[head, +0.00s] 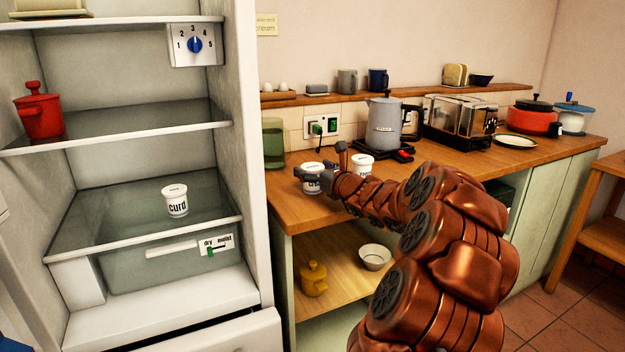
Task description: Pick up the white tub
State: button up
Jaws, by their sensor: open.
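Three white tubs with dark lettering are in the head view. One tub (312,184) stands on the wooden counter by my gripper. A second tub (362,164) stands on the counter to its right, just behind my arm. A third tub (176,202), marked "curd", stands on the glass shelf in the open fridge. My gripper (322,164) is open at the left counter tub. One dark finger crosses in front of that tub and the other rises at its right. I cannot tell whether they touch it.
The counter (289,207) also holds a green glass jar (273,143), a grey kettle (384,125) and a toaster (458,121). The fridge wall (247,150) stands close at the left. A red pot (39,115) is on a fridge shelf. My arm covers part of the counter's front.

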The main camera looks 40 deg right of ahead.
jog(key=shift+w, duration=0.15)
jog(key=shift+c, duration=0.2)
jog(key=c, duration=1.2)
